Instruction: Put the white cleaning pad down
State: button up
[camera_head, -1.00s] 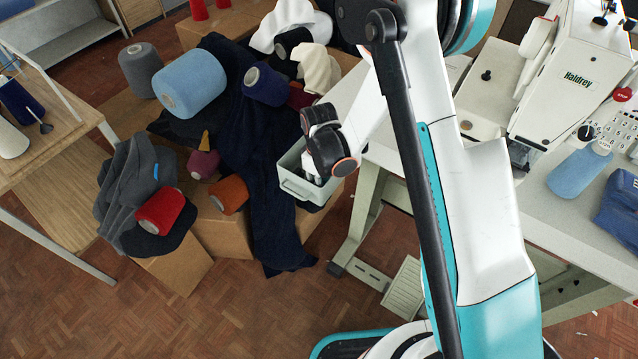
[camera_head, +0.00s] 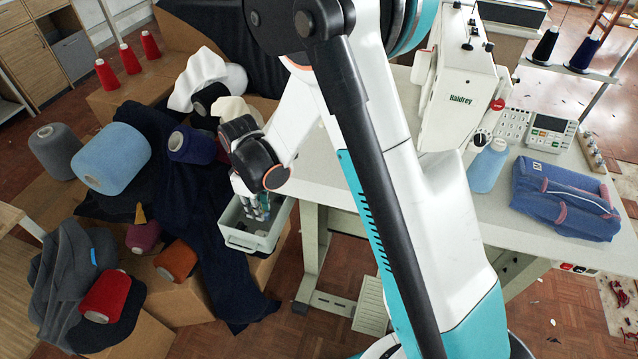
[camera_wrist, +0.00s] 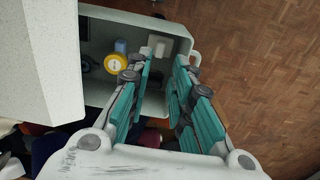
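A white pad-like block (camera_wrist: 158,43) lies inside the pale grey-green bin (camera_wrist: 178,26) in the wrist view, just beyond my fingertips. I take it to be the white cleaning pad; no other white pad shows. My gripper (camera_wrist: 166,62) points into the bin with its teal-lined fingers apart and nothing visible between them. In the head view, my gripper (camera_head: 258,210) is over the bin (camera_head: 246,241), and the pad cannot be told apart there.
A yellow-and-white round item (camera_wrist: 115,64) and a blue item (camera_wrist: 121,46) are in the bin too. The sewing table (camera_head: 440,205) is to the right, with a blue bottle (camera_head: 487,168) and blue pouch (camera_head: 565,200). Yarn cones and dark cloth (camera_head: 192,215) crowd the left.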

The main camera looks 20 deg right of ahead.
jog(key=s+d+r+m+t, duration=0.2)
jog(key=s+d+r, duration=0.15)
jog(key=r, duration=0.55)
jog(key=s+d+r+m+t, duration=0.1)
jog(key=s+d+r+m, duration=0.3)
jog(key=r, duration=0.5)
jog(key=s+d+r+m+t, duration=0.4)
jog(key=s+d+r, duration=0.3)
jog(key=s, duration=0.5)
jog(key=shift+d, duration=0.55)
jog(key=shift+c, duration=0.3)
